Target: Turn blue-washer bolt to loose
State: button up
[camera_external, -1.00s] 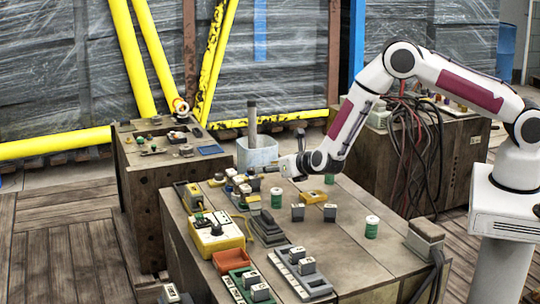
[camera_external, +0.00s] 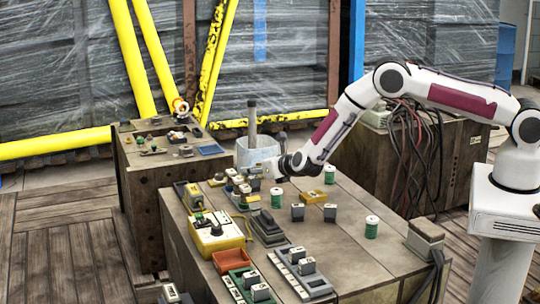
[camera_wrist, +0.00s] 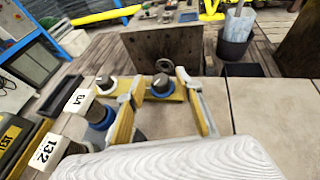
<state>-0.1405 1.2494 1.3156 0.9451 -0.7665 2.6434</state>
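In the wrist view my gripper (camera_wrist: 160,84) is open, with its two fingers spread. A dark round-topped knob (camera_wrist: 161,82) on a yellow strip shows between the fingertips, with a gap on each side. A dark, capped bolt with a blue ring (camera_wrist: 104,119), which looks like the blue-washer bolt, stands left of the left finger and is partly hidden. In the external view my gripper (camera_external: 269,170) is low over the far end of the bench, beside a cluster of capped bolts (camera_external: 240,184). The washer colours are too small to tell there.
The bench (camera_external: 340,240) also holds a yellow box (camera_external: 216,234), an orange tray (camera_external: 231,260) and several green cylinders, one at the right (camera_external: 371,227). A pale bin (camera_external: 257,152) stands behind. The bench's middle right is mostly clear.

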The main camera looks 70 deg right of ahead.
jog(key=shift+w+d+f, duration=0.1)
jog(key=shift+w, duration=0.05)
grip_shut()
jog(key=shift+w+d+r+n+t+y, duration=0.15)
jog(key=shift+n+t+y, duration=0.15)
jog(key=shift+n+y, duration=0.3)
jog(key=shift+s+d+r+n+t+y, duration=0.15)
jog(key=shift+n+t+y, duration=0.15)
jog(key=shift+n+y, duration=0.6)
jog(key=shift+y, duration=0.2)
jog(key=shift+f, duration=0.1)
